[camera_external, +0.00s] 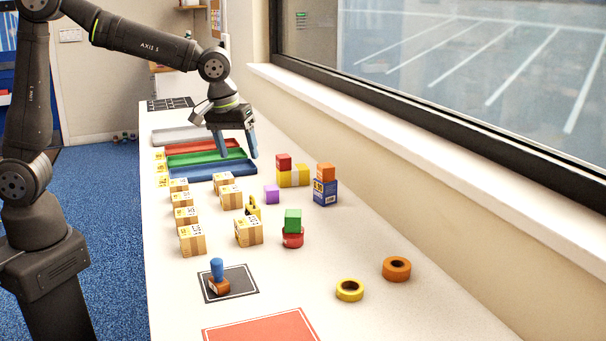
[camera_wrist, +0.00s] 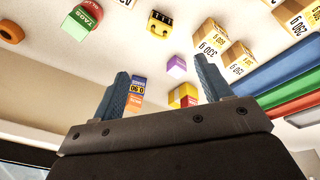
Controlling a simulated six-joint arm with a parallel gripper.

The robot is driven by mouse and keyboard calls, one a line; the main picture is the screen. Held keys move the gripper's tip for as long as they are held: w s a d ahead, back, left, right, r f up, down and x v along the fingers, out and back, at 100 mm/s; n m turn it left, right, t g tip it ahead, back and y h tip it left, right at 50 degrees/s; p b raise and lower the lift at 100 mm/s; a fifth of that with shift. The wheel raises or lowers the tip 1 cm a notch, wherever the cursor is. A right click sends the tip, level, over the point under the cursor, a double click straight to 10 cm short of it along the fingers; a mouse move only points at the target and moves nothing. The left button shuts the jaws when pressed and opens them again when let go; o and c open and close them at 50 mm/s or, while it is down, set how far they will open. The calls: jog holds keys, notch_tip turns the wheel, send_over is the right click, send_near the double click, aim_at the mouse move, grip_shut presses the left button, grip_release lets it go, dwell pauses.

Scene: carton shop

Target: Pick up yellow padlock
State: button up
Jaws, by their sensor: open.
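The yellow padlock (camera_external: 253,208) sits on the white table among the small cartons in the external view, partly hidden by a carton in front of it. It also shows at the top middle of the wrist view (camera_wrist: 160,24), yellow with dark marks. My gripper (camera_external: 239,154) is open and empty, raised above the table near the coloured trays, farther back than the padlock. In the wrist view its two fingers (camera_wrist: 161,68) stand wide apart, and the padlock lies beyond their tips, touching neither.
Several cartons (camera_external: 192,239) stand left and in front of the padlock. A purple cube (camera_external: 271,194) is close behind it; a green cube (camera_external: 293,220) on a red roll is to its right. A blue box (camera_external: 325,193) and coloured trays (camera_external: 206,159) are farther back.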

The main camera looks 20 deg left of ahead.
jog(key=s+a+m+t+h, duration=0.1)
jog(key=s+a+m, duration=0.1)
jog(key=m, duration=0.6)
send_near(252, 206)
jog(key=shift+t, duration=0.3)
jog(key=x, duration=1)
jog(key=shift+s+d+f, duration=0.15)
jog(key=shift+s+f, duration=0.15)
jog(key=c, duration=1.3)
